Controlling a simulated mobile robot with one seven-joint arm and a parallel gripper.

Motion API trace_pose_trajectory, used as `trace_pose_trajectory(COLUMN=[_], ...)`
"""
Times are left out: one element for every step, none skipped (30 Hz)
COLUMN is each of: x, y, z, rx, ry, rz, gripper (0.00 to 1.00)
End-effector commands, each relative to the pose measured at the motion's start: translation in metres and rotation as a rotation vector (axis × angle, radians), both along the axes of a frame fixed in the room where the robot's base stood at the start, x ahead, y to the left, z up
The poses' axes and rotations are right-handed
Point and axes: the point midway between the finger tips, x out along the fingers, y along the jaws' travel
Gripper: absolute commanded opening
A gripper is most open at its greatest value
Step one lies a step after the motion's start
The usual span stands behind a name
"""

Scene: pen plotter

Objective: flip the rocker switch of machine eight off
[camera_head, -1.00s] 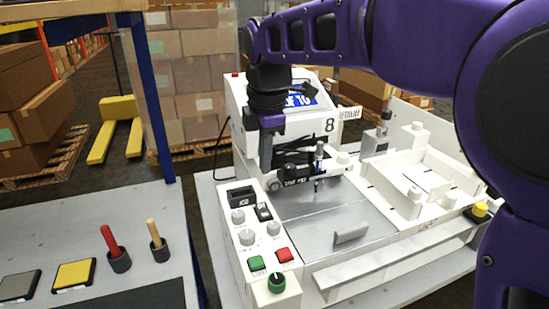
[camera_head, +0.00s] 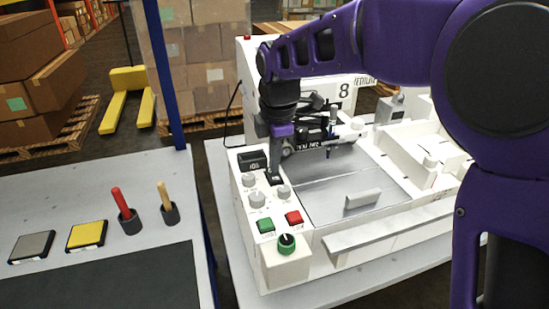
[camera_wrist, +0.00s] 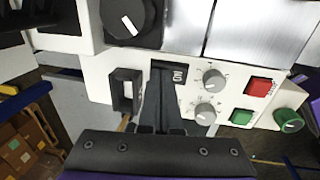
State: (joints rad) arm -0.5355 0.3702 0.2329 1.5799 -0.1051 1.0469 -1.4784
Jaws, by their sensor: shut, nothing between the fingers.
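Machine eight (camera_head: 318,88) is a white unit with an "8" on its housing. Its control panel is at the left front.
Grey knobs (camera_head: 283,192), a green button (camera_head: 265,225), a red button (camera_head: 293,218) and a green dial (camera_head: 286,243) sit close by on the panel. A black carriage (camera_head: 318,140) stands right of my fingers. A side table (camera_head: 90,185) is at the left.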

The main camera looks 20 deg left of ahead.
Motion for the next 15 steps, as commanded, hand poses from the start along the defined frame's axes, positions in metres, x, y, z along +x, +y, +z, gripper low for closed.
trace_pose_trajectory(x=[0.0, 0.0, 0.001, 0.001, 0.001, 0.002, 0.002, 0.003, 0.003, 0.003, 0.004, 0.004, 0.004, 0.004, 0.004], y=[0.0, 0.0, 0.001, 0.001, 0.001, 0.002, 0.002, 0.002, 0.003, 0.003, 0.003, 0.003, 0.003, 0.003, 0.003], z=[0.001, 0.001, 0.002, 0.002, 0.003, 0.003, 0.002, 0.002, 0.001, 0.0, -0.002, -0.004, -0.01, -0.011, -0.011], rx=[-0.001, -0.003, -0.007, -0.011, -0.017, -0.026, -0.034, -0.042, -0.053, -0.061, -0.068, -0.076, -0.073, -0.073, -0.073], ry=[0.002, 0.004, 0.01, 0.015, 0.021, 0.033, 0.042, 0.051, 0.065, 0.073, 0.082, 0.092, 0.088, 0.086, 0.086], rz=[0.0, 0.0, 0.0, 0.0, 0.0, 0.0, 0.0, 0.001, 0.001, 0.001, 0.001, 0.0, 0.0, 0.0, 0.0], gripper=[0.0, 0.0, 0.0, 0.0, 0.0, 0.0, 0.0, 0.0, 0.0, 0.0, 0.0, 0.0, 0.0, 0.0, 0.0])
